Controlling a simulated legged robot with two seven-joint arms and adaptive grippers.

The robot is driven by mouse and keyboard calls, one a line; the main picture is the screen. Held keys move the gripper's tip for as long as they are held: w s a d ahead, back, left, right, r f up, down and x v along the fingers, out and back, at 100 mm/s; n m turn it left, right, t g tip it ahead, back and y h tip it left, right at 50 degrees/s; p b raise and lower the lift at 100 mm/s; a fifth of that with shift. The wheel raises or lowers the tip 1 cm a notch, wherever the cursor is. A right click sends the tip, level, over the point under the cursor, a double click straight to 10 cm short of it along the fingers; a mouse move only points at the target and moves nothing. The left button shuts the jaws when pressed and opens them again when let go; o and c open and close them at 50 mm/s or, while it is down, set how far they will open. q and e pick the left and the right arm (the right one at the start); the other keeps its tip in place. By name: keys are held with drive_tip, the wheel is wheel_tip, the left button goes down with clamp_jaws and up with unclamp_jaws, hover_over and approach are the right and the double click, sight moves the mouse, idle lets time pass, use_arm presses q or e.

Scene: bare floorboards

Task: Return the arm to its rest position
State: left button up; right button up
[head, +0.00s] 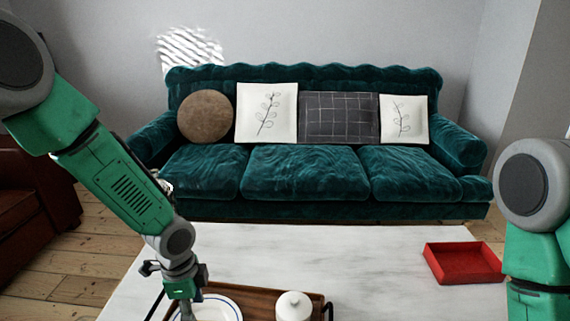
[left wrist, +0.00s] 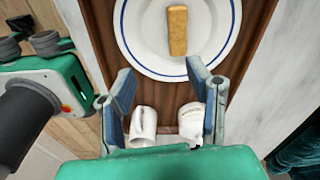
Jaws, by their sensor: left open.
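My left arm comes in from the left of the head view, its gripper (left wrist: 163,95) pointing down over the wooden tray (head: 262,301). The jaws are spread with nothing between the fingertips. In the left wrist view a white plate with blue rings (left wrist: 140,60) lies on the tray, with a golden-brown bar (left wrist: 177,30) on it, apart from the fingers. The plate's edge also shows in the head view (head: 226,301). My right arm shows at the right edge of the head view; its gripper is out of frame.
A white lidded pot (head: 293,307) stands on the tray. A red open box (head: 463,265) sits on the pale table (head: 350,255). A green sofa (head: 310,175) stands behind; the table's middle is clear.

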use_arm(q)
drive_tip(key=s+f+n, duration=0.1)
drive_tip(key=s, duration=0.2)
drive_tip(key=s+d+f+n+p, duration=0.1)
drive_tip(key=s+n, duration=0.1)
drive_tip(key=s, duration=0.2)
drive_tip(key=s+f+n+h+p, duration=0.1)
drive_tip(key=s+f+n, duration=0.1)
drive_tip(key=s, duration=0.1)
drive_tip(key=shift+s+d+g, duration=0.2)
drive_tip(key=shift+d+g, duration=0.1)
drive_tip(key=s+n, duration=0.1)
drive_tip(key=s+n+p, duration=0.1)
drive_tip(key=s, duration=0.1)
drive_tip(key=s+n+p, duration=0.1)
drive_tip(key=s, duration=0.1)
drive_tip(key=shift+s+a+f, duration=0.15)
drive_tip(key=shift+a+f, duration=0.15)
drive_tip(key=shift+f, duration=0.1)
drive_tip(key=s+a+n+p, duration=0.1)
drive_tip(key=s+a+n, duration=0.1)
drive_tip(key=s, duration=0.3)
drive_tip(key=s+a+r+n+t+y+p, duration=0.1)
drive_tip(key=s+a+n, duration=0.2)
drive_tip(key=s+n, duration=0.2)
drive_tip(key=shift+s+a+r+y, duration=0.25)
drive_tip(key=shift+s+r+y, duration=0.05)
